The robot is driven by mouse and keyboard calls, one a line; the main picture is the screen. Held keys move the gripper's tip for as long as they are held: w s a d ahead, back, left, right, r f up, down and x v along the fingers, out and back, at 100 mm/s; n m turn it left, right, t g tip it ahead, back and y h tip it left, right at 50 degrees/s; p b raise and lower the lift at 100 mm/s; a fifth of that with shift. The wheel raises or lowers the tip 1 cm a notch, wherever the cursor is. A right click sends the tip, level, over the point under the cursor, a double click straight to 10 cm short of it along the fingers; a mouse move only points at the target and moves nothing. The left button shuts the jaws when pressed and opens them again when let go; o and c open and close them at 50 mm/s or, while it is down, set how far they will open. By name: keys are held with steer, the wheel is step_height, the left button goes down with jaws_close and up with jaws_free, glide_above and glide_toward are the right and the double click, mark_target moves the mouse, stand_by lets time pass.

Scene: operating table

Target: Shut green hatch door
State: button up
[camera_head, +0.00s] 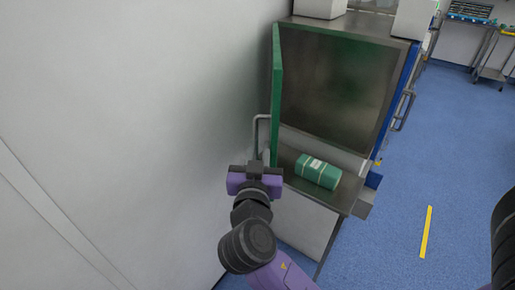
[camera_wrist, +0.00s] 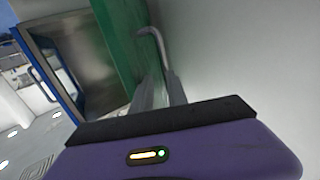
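The green hatch door (camera_head: 277,95) stands wide open at the left side of the metal hatch, nearly edge-on in the head view. Its green face (camera_wrist: 118,35) fills the upper middle of the wrist view. A grey bar handle (camera_head: 256,132) sticks out from the door's wall side; its bent upper end (camera_wrist: 150,34) shows in the wrist view. My gripper (camera_head: 257,166) is low beside the door, at the handle's lower end. Its two grey fingers (camera_wrist: 161,92) stand close together, in line with the handle. Whether they grip it is unclear.
A green wrapped pack (camera_head: 318,171) lies on the metal shelf (camera_head: 338,196) in front of the hatch opening. A white wall (camera_head: 130,110) is close on the left. Blue floor (camera_head: 450,150) is open to the right.

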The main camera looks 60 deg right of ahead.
steer(key=w+b+v, duration=0.1)
steer(key=b+v, duration=0.1)
steer(key=v, duration=0.6)
steer(key=shift+a, duration=0.3)
steer(key=shift+w+b, duration=0.1)
steer(key=shift+b, duration=0.2)
stand_by(0.5)
steer(key=b+v, duration=0.1)
steer(key=v, duration=0.6)
steer(key=shift+s+a, duration=0.25)
steer(key=shift+r, duration=0.15)
